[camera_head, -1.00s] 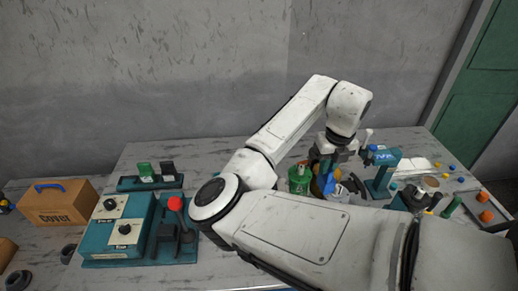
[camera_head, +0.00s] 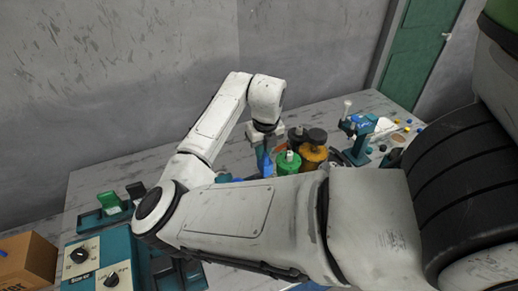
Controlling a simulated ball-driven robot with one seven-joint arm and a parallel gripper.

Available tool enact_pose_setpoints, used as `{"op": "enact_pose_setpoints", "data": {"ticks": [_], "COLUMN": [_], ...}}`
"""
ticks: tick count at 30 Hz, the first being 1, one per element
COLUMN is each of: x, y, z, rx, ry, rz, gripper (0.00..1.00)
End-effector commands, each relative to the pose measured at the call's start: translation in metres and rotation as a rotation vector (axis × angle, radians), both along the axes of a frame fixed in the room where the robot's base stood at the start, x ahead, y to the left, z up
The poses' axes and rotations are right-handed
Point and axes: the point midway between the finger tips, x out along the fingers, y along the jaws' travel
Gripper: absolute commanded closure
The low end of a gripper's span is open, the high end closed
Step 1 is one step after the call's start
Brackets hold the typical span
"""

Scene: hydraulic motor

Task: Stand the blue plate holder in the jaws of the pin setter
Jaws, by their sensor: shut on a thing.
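My gripper (camera_head: 265,146) points down near the middle of the head view, just left of a green canister (camera_head: 288,163). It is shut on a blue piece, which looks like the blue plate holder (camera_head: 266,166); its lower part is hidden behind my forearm. A teal bench device with a blue knob and a white-topped lever, probably the pin setter (camera_head: 361,130), stands to the right on the table. My gripper is well apart from it. Its jaws are too small to make out.
An orange-yellow canister (camera_head: 312,156) and dark round parts stand between my gripper and the teal device. A teal rack with a green block (camera_head: 110,203), a teal control box (camera_head: 95,268) and a cardboard box (camera_head: 28,264) are at left. The back-left table (camera_head: 130,160) is clear.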

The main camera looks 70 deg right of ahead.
Motion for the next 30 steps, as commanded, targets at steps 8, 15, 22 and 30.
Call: {"op": "enact_pose_setpoints", "data": {"ticks": [8,15,22,30], "x": [0.000,0.000,0.000,0.000], "y": [0.000,0.000,0.000,0.000], "z": [-0.019,-0.037,-0.053,-0.063], "rx": [0.001,0.002,0.001,0.000], "ry": [0.001,0.001,0.001,0.000], "rz": [0.001,0.001,0.001,0.001], "gripper": [1.00,1.00,1.00,1.00]}}
